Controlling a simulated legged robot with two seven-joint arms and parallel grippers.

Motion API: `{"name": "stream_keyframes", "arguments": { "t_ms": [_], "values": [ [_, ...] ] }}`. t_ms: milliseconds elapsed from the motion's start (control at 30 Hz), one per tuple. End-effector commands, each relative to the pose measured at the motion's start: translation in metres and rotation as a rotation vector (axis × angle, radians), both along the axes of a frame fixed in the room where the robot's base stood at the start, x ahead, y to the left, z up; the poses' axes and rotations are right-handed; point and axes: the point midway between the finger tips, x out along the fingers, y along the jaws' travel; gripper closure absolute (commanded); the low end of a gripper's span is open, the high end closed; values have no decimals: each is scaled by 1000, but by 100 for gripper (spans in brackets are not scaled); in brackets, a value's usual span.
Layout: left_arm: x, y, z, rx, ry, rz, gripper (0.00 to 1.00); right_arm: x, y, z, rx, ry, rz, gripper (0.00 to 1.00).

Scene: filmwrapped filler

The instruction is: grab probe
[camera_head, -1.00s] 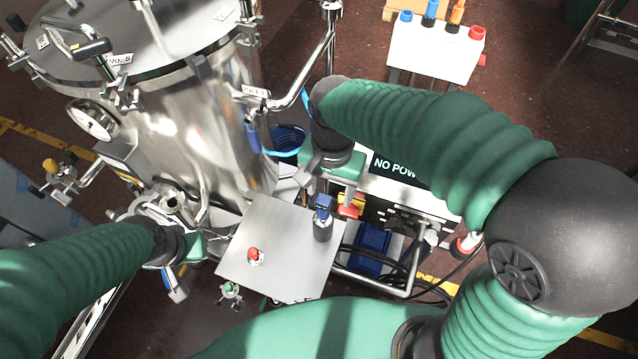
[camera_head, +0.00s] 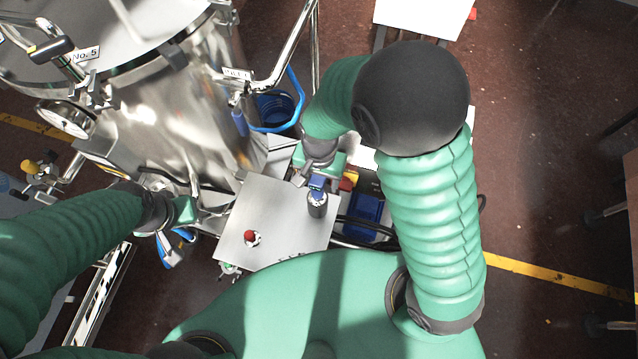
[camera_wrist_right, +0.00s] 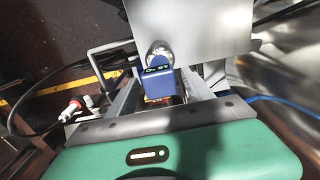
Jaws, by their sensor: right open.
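The probe (camera_head: 317,204) looks like a small dark cylinder with a blue head, standing near the right edge of a square metal plate (camera_head: 270,215). My right gripper (camera_head: 308,180) is at the probe's blue head. In the right wrist view the blue head (camera_wrist_right: 158,84), with a small lit display, lies between the two open fingers (camera_wrist_right: 160,92). I cannot tell whether the fingers touch it. My left gripper (camera_head: 178,240) is at the left, beside the steel vessel and away from the probe; its fingers are not clear.
A red button (camera_head: 250,237) sits on the plate's left part. The big steel vessel (camera_head: 170,110) with pipes and a gauge (camera_head: 66,118) stands at the upper left. A blue hose (camera_head: 296,100) hangs beside it. A blue box (camera_head: 362,217) and cables lie right of the plate.

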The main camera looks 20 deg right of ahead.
Motion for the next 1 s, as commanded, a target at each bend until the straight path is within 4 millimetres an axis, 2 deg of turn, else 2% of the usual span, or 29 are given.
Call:
{"name": "stream_keyframes", "arguments": {
  "t_ms": [133, 367, 800, 833, 1000],
  "values": [
    [0, 0, 5, 0, 0, 0, 100, -2, 2, -19, -1, 2, 3, 40],
    [0, 0, 5, 0, 0, 1, 100, 0, 2, -22, 1, -1, 3, 40],
    [0, 0, 5, 0, 0, 0, 100, 0, 0, -22, 2, -1, 2, 98],
    [0, 0, 5, 0, 0, 0, 100, 0, 1, -22, 2, -1, 2, 100],
    [0, 0, 5, 0, 0, 0, 100, 1, 1, -21, 0, -1, 2, 100]
  ]
}}
